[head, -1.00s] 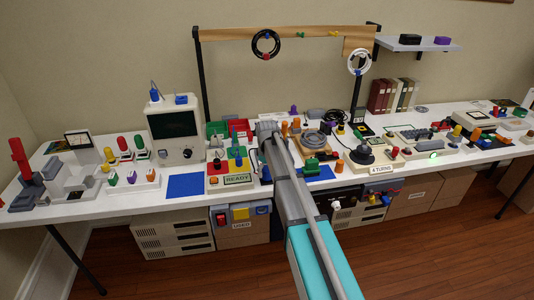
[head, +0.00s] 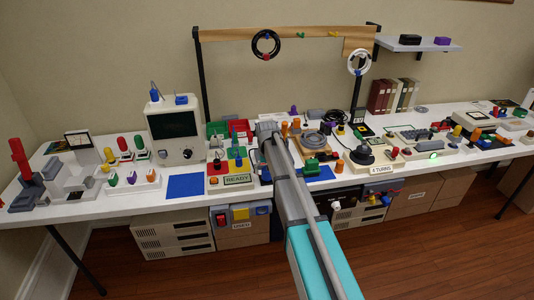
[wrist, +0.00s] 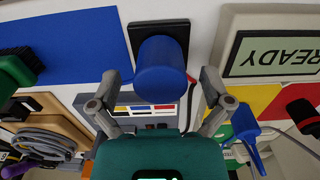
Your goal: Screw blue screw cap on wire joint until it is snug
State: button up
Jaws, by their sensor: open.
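A blue round cap (wrist: 161,68) stands on a dark square base (wrist: 171,33) in the wrist view. My gripper (wrist: 158,82) is open, with one finger on each side of the cap and a visible gap on both sides. A wire joint beneath the cap is hidden, so I cannot tell how the cap sits on it. A second blue piece, with a winged shape (wrist: 246,126), stands to the right, close to pale wires. In the head view, my arm covers my fingertips.
The READY panel (wrist: 275,57) is right of the cap, and a blue mat (wrist: 75,50) is at left. A coil of grey cable (wrist: 45,145) lies at lower left. In the head view, the white table (head: 110,205) is crowded with small devices.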

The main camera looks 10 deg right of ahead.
jog(key=shift+m, duration=1.2)
jog(key=shift+m, duration=0.3)
jog(key=shift+n, duration=0.5)
jog(key=shift+n, duration=1.7)
jog(key=n, duration=0.4)
jog(key=shift+r+n+p, duration=0.35)
jog(key=shift+n, duration=0.05)
notch_tip(320, 180, up, 8)
jog(key=p, duration=0.8)
jog(key=shift+r, duration=0.1)
